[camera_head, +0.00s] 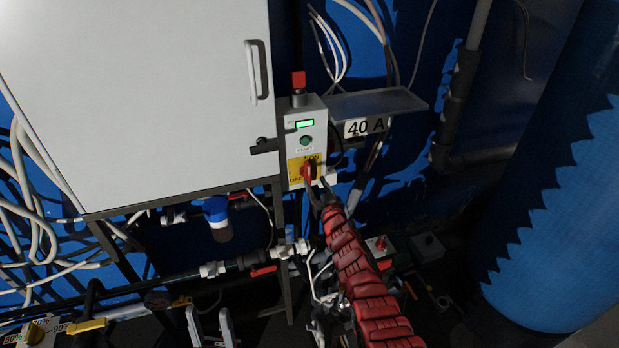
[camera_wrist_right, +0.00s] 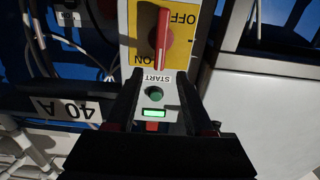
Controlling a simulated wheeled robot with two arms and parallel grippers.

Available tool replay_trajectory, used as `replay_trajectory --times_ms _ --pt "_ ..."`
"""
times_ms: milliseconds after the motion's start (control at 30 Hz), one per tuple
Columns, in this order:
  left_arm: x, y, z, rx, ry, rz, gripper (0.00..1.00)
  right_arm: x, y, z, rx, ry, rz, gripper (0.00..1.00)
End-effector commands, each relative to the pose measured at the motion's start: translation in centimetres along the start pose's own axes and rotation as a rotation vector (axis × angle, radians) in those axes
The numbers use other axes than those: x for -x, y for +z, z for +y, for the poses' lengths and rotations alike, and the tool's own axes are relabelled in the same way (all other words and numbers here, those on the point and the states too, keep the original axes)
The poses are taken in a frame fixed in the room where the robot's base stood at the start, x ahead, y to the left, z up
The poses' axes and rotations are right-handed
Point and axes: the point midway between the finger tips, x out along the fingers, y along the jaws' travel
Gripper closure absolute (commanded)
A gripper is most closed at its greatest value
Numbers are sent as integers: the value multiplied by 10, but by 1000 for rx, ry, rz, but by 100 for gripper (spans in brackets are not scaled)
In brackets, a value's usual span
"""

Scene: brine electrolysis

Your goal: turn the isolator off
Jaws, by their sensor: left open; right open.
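The isolator is a red rotary handle (camera_wrist_right: 162,40) on a yellow plate (camera_wrist_right: 135,20) marked ON and OFF. In the head view the yellow plate (camera_head: 294,170) is low on the grey control box (camera_head: 316,106). The handle stands upright along the box, its end near the ON mark. My right gripper (camera_head: 322,188) is at the box front by the handle, partly hiding it. In the right wrist view its dark fingers (camera_wrist_right: 158,95) are open and empty, seen over the START button area, short of the handle. My left gripper (camera_head: 210,315) appears low in the picture, open and empty.
A green START button (camera_wrist_right: 154,94) and lit green display (camera_wrist_right: 155,113) are beside the isolator. A red fitting (camera_head: 298,80) tops the box. A white cabinet (camera_head: 140,100) stands left, and a shelf (camera_head: 378,102) juts right. Pipes and cables crowd the space below.

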Motion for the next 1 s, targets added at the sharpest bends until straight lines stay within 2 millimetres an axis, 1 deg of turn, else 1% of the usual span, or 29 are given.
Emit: replay_trajectory --times_ms 33,300,500,700,1000 --pt "15 3 1 0 0 0 50 -8 7 0 0 0 1 48" --pt "52 9 3 0 0 0 50 -43 7 0 1 -1 0 48" --pt "72 12 4 0 0 0 50 -59 6 0 2 -2 -2 48" --pt "81 14 4 0 0 0 50 -66 2 1 0 1 -1 48" --pt "81 14 4 0 0 0 50 -67 0 0 0 1 -1 48"
